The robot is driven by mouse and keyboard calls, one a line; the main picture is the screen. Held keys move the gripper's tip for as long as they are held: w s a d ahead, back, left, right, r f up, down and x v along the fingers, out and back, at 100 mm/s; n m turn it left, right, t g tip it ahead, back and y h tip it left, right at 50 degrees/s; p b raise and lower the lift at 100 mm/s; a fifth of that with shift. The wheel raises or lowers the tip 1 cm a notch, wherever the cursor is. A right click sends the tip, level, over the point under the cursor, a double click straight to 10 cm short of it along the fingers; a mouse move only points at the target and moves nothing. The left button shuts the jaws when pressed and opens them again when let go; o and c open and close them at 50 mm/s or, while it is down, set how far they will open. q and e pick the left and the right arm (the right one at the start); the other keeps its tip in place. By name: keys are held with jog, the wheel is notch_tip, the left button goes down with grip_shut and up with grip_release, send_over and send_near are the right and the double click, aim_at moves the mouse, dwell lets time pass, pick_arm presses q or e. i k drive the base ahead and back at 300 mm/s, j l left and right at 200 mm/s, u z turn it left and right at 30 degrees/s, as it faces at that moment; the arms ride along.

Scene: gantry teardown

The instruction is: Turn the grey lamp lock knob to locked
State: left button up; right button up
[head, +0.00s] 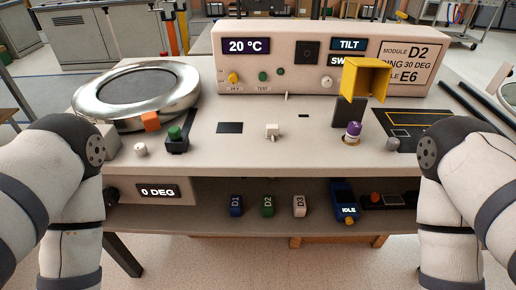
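No knob carries a readable lamp lock label, so I cannot tell for certain which one it is. A small pale grey knob (140,149) stands at the bench's front left, near the ring. Another pale grey knob (393,143) stands at the front right, beside a dark panel. A white-grey switch-like part (272,131) sits mid-bench. A whitish round knob (327,82) is on the back console's face. The lock position of each is too small to read. Only links of my two arms show at the left and right edges; neither gripper is in view.
A metal ring (178,92) fills the bench's back left. A yellow open box (365,78) stands up at the right, behind a purple-topped knob (354,129). The console (290,45) spans the back. Coloured blocks (268,206) sit on the lower shelf. The bench's front middle is clear.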

aim_at(392, 144)
jog(key=i+l+z, duration=0.1)
jog(key=z, duration=0.9)
